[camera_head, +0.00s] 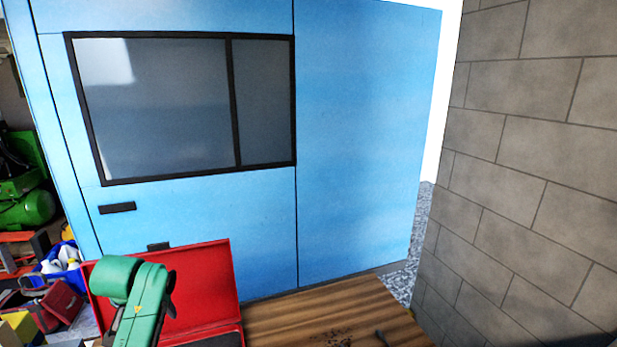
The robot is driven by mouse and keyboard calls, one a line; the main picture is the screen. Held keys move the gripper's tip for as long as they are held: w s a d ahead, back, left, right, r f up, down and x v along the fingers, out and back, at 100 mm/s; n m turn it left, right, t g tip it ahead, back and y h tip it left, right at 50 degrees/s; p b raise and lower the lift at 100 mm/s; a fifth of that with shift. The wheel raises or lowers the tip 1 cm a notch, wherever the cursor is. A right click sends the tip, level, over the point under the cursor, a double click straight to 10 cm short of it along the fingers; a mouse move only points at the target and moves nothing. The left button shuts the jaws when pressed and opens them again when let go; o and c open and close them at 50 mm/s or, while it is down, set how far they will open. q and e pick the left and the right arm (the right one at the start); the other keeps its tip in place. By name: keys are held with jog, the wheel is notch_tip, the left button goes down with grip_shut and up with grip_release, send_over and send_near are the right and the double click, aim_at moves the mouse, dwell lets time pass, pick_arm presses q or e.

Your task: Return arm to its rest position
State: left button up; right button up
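A green jointed arm link (130,295) of mine rises at the lower left, in front of an open red case. It bends at a rounded elbow, and its lower part runs out of the bottom edge. Neither of my grippers is in view, so I cannot see whether they are open or shut or hold anything. No duct brush can be made out for certain.
A small dark item (382,338) lies at the table's front.

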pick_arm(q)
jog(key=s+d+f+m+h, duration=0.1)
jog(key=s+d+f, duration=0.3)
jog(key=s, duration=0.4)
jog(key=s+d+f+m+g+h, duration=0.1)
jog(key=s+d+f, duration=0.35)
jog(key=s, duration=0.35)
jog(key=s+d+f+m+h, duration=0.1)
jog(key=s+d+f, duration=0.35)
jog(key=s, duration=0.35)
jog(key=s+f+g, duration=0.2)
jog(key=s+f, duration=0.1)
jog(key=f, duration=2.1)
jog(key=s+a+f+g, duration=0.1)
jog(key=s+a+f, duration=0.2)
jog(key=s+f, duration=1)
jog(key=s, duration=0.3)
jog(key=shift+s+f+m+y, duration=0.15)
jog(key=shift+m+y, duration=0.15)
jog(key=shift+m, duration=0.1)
